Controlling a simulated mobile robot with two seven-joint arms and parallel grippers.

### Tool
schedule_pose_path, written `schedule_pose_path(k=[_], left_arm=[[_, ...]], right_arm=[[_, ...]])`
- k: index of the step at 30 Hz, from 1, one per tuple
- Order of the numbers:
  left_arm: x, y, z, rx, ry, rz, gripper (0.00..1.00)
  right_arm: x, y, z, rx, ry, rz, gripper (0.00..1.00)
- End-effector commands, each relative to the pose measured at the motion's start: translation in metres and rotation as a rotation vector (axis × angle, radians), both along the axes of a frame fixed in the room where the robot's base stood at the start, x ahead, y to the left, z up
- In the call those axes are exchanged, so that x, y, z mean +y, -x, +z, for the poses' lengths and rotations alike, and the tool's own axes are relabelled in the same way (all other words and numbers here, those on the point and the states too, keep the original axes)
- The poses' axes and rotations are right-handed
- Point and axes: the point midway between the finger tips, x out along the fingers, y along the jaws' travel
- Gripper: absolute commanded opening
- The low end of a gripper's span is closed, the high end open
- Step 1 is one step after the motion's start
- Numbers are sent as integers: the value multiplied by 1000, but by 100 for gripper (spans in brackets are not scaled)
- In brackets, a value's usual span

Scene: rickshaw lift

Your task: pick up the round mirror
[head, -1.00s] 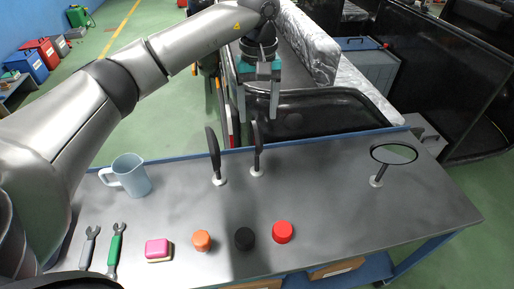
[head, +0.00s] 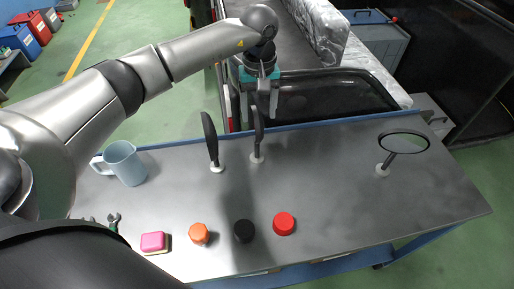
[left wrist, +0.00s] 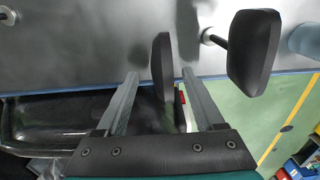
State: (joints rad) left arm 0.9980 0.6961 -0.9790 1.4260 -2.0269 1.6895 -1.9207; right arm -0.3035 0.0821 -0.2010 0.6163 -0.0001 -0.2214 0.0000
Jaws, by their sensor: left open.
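A mirror with an oval-looking face (head: 404,143) stands tilted on a white base at the right of the table. Two more dark mirrors stand near the table's back edge and show nearly edge-on in the head view: a left one (head: 211,139) and a middle one (head: 258,140). In the left wrist view the middle mirror (left wrist: 162,66) is a thin dark edge, its outline unclear, and the left one (left wrist: 254,50) has a rounded-square back. My left gripper (head: 262,112) is open at the middle mirror's top. In the left wrist view its fingers (left wrist: 158,75) appear on either side of that mirror; contact cannot be told.
A pale blue jug (head: 126,164) stands at the table's left. The table (head: 335,180) is clear between the middle and right mirrors. A dark vehicle stands behind.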

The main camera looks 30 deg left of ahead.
Motion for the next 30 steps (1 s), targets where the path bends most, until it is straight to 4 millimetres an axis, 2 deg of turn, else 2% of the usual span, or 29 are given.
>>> schedule_pose_path(k=[12,20,30], left_arm=[[2,0,-50,2,1,0,70],[3,-1,-53,-1,0,0,70],[3,-1,-52,0,0,0,34]], right_arm=[[1,-6,0,-12,-2,-1,50],[1,-6,0,-12,-2,-1,50],[1,-6,0,-11,-3,-2,50]])
